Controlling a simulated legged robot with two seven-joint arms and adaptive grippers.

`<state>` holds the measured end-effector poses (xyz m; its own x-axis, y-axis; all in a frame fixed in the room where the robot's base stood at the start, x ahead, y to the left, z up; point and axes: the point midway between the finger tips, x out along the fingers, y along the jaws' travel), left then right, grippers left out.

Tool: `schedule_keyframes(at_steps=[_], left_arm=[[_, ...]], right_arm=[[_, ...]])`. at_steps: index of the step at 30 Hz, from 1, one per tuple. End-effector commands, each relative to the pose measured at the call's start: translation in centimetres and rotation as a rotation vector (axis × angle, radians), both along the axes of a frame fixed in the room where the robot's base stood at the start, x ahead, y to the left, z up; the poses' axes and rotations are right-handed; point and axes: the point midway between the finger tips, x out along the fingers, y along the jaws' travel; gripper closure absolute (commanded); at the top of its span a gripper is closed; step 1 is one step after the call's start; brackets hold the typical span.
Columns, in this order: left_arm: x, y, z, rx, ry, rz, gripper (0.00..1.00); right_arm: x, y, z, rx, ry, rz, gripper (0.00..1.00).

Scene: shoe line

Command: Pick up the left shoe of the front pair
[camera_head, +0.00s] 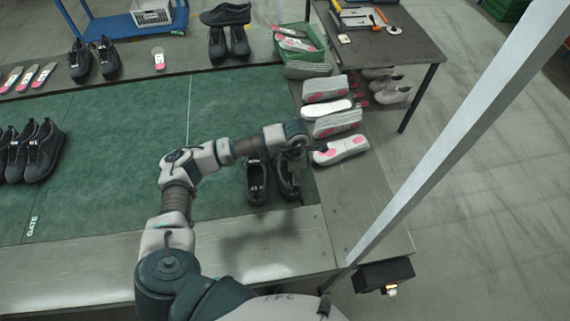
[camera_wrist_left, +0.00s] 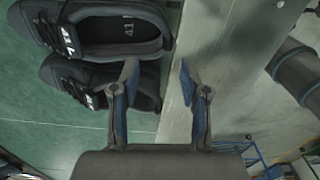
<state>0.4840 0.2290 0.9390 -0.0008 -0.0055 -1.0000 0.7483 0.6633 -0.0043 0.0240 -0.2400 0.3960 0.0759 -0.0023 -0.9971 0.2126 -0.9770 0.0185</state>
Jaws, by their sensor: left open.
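The front pair of dark shoes stands on the green mat near its front right corner. The left shoe (camera_head: 257,186) shows its opening towards me; my forearm hides its toe. The right shoe (camera_head: 289,187) stands beside it, partly under my wrist. My right gripper is out of view.
Pale soles (camera_head: 337,125) are stacked along the right side of the bench. Another dark pair (camera_head: 30,150) stands at the left of the green mat (camera_head: 120,165), whose middle is clear. A slanted pale post (camera_head: 460,130) and a tool table (camera_head: 385,45) are to the right.

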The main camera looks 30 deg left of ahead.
Motion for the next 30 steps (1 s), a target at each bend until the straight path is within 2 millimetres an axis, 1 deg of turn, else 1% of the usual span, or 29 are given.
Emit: schedule_keyframes(at_steps=[1,3,6,9,12,17,24,27,30], left_arm=[[-0.1,-0.2,-1.3,0.001,0.005,-0.002,0.55],[0.0,-0.3,-3.0,0.001,0.005,-0.002,0.55],[0.1,-0.3,-5.3,0.001,0.005,-0.002,0.55],[0.1,-0.2,-7.1,-0.001,0.004,-0.002,0.55],[0.1,0.0,-8.2,-0.002,0.002,-0.002,0.55],[0.0,0.0,-9.4,-0.004,0.003,-0.003,0.55],[0.0,0.0,-13.1,-0.002,0.004,-0.002,0.55],[0.0,0.0,-13.8,-0.003,0.002,-0.002,0.55],[0.0,-0.1,-13.9,-0.001,0.001,-0.002,0.55]], right_arm=[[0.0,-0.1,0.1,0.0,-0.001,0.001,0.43],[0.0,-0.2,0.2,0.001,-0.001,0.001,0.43],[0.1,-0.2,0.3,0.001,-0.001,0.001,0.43],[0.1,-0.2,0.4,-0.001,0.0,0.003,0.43],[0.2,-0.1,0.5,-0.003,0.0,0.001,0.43],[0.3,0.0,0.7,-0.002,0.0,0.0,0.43],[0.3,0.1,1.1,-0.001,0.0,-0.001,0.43],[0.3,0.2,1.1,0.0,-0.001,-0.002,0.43],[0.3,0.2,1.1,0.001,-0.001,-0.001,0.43]])
